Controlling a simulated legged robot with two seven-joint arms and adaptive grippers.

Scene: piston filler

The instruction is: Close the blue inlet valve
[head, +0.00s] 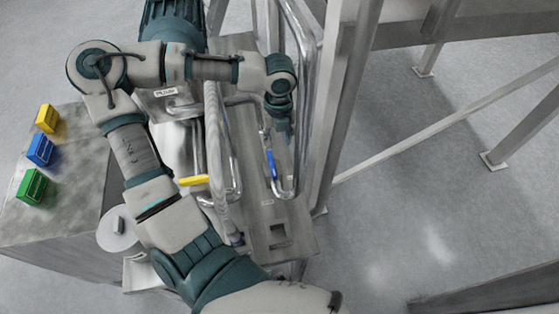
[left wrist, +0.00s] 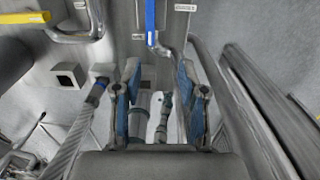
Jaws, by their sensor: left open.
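The blue valve handle (head: 271,164) hangs on a thin metal pipe to the right of the yellow handle in the head view. It also shows at the top of the left wrist view (left wrist: 151,22), as an upright blue bar above the fingertips. My left gripper (head: 283,124) is just above the blue handle in the head view, seen from above and partly hidden by its own wrist. In the left wrist view the fingers of my left gripper (left wrist: 158,75) are spread apart with nothing between them. They look apart from the handle. My right gripper is not in view.
A yellow handle (head: 194,180) sits left of the blue one. Bent metal pipes (head: 213,135) and a thick frame post (head: 338,100) stand close on both sides. Yellow, blue (head: 41,150) and green boxes lie on a grey cabinet at left. Open floor lies to the right.

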